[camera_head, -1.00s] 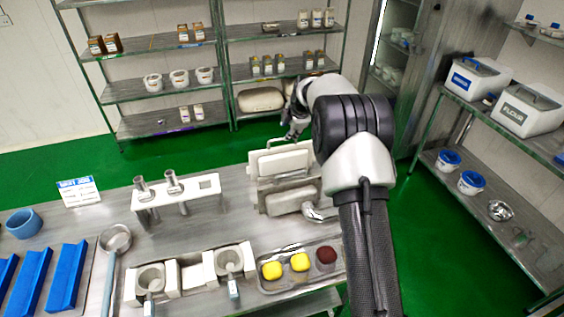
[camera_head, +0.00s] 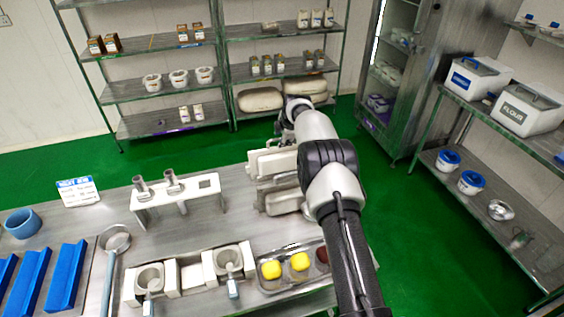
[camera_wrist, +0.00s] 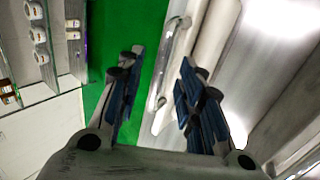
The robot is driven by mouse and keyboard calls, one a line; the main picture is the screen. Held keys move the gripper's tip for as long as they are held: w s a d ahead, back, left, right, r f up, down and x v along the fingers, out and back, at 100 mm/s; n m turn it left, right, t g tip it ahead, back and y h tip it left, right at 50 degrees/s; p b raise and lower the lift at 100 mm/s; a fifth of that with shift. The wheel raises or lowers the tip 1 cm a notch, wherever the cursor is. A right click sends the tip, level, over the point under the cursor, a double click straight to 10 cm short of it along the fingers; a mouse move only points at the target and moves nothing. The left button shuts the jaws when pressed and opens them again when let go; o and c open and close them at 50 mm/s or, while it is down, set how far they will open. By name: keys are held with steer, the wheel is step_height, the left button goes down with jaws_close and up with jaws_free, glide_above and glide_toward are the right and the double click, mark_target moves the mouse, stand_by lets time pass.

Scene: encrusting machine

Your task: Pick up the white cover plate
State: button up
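White cover plates stand in a metal rack at the back of the table in the head view, partly hidden by my arm. The rear white cover plate (camera_head: 270,160) stands upright; another white panel (camera_head: 284,201) is in front and lower. In the wrist view a white plate (camera_wrist: 211,40) with a silver bar handle (camera_wrist: 170,62) lies ahead of my gripper. My gripper (camera_wrist: 160,60) is open, its blue-padded fingers apart. The handle shows between the fingers in the picture, with no visible contact. In the head view the fingers are hard to make out.
On the table are a white stand (camera_head: 177,190) with two metal tubes, a tray (camera_head: 272,286) with yellow and dark red pieces, a ladle (camera_head: 115,240) and blue molds (camera_head: 66,276). Stocked shelves (camera_head: 150,88) stand behind. Green floor (camera_head: 348,125) is clear between table and shelves.

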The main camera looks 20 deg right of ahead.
steer(key=shift+c, duration=0.5)
jaws_close()
stand_by(0.5)
steer(key=shift+w+r, duration=0.1)
steer(key=shift+r, duration=0.05)
